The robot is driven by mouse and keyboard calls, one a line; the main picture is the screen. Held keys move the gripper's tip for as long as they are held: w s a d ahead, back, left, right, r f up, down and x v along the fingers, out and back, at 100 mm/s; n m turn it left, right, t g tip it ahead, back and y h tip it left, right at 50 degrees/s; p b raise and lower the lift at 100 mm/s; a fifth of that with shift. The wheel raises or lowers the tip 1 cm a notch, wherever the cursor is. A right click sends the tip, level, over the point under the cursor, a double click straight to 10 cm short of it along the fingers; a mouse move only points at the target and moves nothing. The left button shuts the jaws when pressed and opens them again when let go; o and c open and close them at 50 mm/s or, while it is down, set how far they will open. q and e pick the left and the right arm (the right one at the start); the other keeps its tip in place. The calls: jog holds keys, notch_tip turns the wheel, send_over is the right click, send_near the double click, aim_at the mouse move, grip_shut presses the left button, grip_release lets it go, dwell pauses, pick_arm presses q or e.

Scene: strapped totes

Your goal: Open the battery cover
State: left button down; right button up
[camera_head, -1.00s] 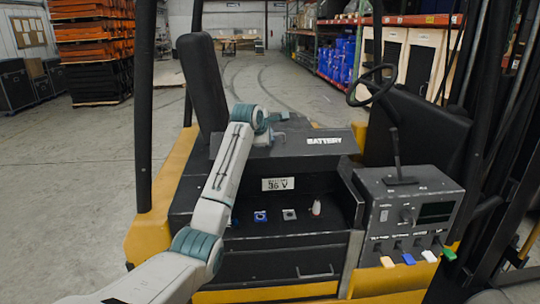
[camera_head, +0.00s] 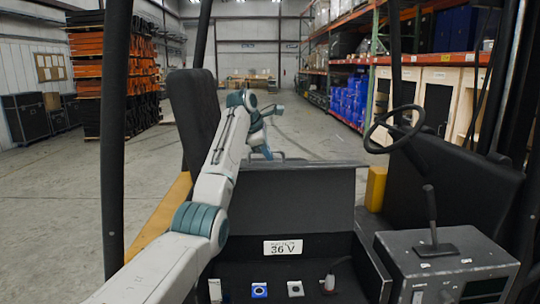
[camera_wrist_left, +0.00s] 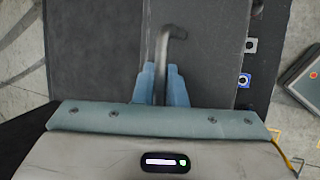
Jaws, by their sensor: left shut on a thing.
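The battery cover (camera_head: 310,198) is a dark flat panel, raised and standing steeply above the battery compartment in the head view. Its dark bent handle (camera_wrist_left: 172,42) shows in the left wrist view, between the teal fingers of my left gripper (camera_wrist_left: 160,84). The gripper is shut on this handle. In the head view my left gripper (camera_head: 265,150) is at the cover's upper left edge, partly hidden by its own wrist. The open compartment below shows a white 36 V label (camera_head: 283,247). My right gripper is not in view.
Several small connectors, one a blue square (camera_head: 259,290), sit in the compartment. A black seat back (camera_head: 193,115) stands to the left of the cover. A steering wheel (camera_head: 394,128) and a lever console (camera_head: 440,262) are on the right. Dark posts frame the cab.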

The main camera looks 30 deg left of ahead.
pick_arm(q)
jog(key=shift+f, duration=0.25)
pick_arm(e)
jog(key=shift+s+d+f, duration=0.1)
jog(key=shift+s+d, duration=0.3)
